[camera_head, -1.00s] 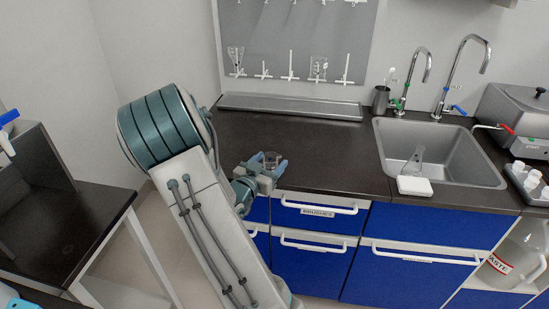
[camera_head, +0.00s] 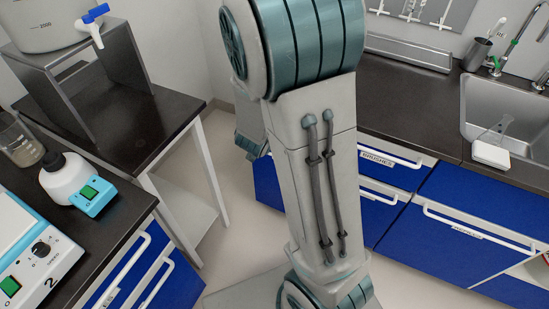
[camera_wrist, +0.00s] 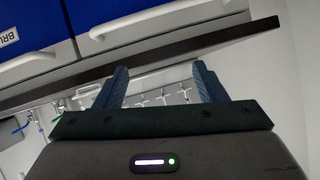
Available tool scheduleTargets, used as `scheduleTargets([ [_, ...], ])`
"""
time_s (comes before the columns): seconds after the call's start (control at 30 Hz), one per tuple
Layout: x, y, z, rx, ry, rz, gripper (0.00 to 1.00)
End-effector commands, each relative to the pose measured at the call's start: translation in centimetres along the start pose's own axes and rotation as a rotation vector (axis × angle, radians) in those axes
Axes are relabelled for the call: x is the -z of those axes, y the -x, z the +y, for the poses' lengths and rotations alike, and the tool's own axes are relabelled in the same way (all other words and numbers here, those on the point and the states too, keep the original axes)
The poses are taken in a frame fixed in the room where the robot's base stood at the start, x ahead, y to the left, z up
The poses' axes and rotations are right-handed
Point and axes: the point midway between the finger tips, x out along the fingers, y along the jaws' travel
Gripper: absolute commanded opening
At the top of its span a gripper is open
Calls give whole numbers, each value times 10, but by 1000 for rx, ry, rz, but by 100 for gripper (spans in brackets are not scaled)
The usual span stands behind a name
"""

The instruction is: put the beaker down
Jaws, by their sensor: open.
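My gripper (camera_wrist: 160,70) is open in the wrist view, with nothing between its two fingers. The dark counter edge and a blue drawer front lie beyond it in that view. In the head view my arm hides the gripper. The beaker that was at my gripper earlier is not visible now; part of the counter is behind my arm. A glass beaker (camera_head: 20,143) with some liquid stands on the left bench in the head view; I cannot tell whether it is the same one.
The dark counter (camera_head: 408,98) has clear room right of my arm. A side table (camera_head: 150,130) carries a metal stand. A white bottle (camera_head: 65,178) and devices crowd the left bench.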

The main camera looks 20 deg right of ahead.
Motion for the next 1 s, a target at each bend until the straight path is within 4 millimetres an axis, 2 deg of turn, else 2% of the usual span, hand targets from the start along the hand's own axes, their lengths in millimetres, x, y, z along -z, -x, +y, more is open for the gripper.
scheduleTargets([
  [0.1,-10,24,-31,162,20,-180,64],
  [0.2,-19,53,-50,281,74,-325,64],
  [0.37,-31,108,-58,424,221,-528,64],
  [0.47,-36,144,-48,474,342,-637,64],
  [0.53,-38,167,-34,486,433,-705,64],
  [0.7,-37,210,10,445,645,-830,64],
  [0.83,-34,230,39,388,749,-884,64],
  [1.0,-31,239,55,348,802,-913,64],
])
